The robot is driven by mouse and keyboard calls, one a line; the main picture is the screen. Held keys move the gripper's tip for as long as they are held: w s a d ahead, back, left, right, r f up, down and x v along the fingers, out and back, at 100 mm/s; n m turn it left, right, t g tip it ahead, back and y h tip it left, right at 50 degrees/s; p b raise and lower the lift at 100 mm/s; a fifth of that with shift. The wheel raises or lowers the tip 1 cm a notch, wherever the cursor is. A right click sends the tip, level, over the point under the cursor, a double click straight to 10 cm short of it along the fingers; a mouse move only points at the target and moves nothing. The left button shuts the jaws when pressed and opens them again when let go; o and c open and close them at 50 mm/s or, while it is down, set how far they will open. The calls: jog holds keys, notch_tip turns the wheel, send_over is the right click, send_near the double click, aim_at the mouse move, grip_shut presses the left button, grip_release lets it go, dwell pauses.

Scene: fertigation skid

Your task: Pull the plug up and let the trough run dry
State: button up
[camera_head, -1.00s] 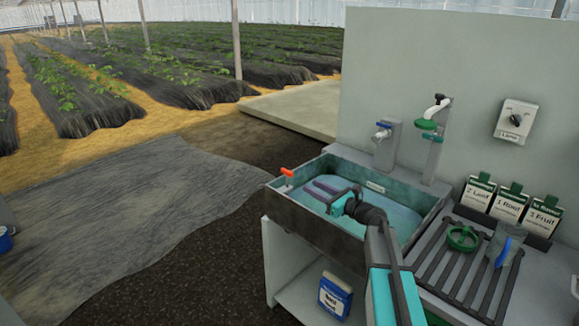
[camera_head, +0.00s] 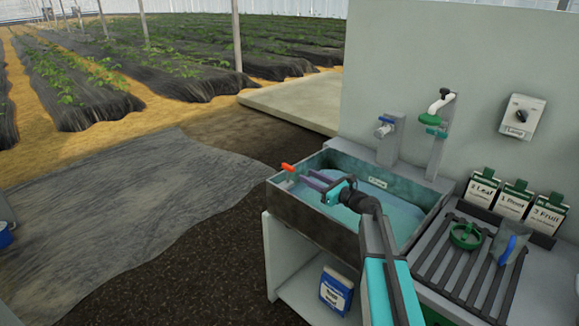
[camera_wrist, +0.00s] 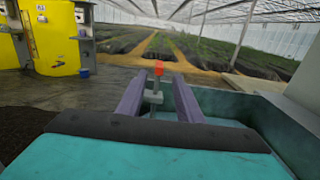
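Teal water (camera_head: 402,216) lies in the trough. In the wrist view the plug's orange top (camera_wrist: 159,68) sits on a grey upright stem, seen in the gap between my two purple fingers. My gripper (camera_head: 308,179) is open, over the water, with its fingertips pointing at the plug from the right. No finger visibly touches the stem. The plug's lower end is hidden.
A blue-handled tap (camera_head: 384,130) and a green-collared spout (camera_head: 436,119) stand behind the trough. To the right, a slatted rack (camera_head: 463,262) bears a green ring (camera_head: 465,236) and a pouch (camera_head: 508,249). A labelled dial box (camera_head: 522,117) is on the wall.

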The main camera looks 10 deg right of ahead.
aim_at(288, 165)
jog(key=shift+p+x, duration=1.2)
jog(key=shift+x, duration=4.75)
grip_shut()
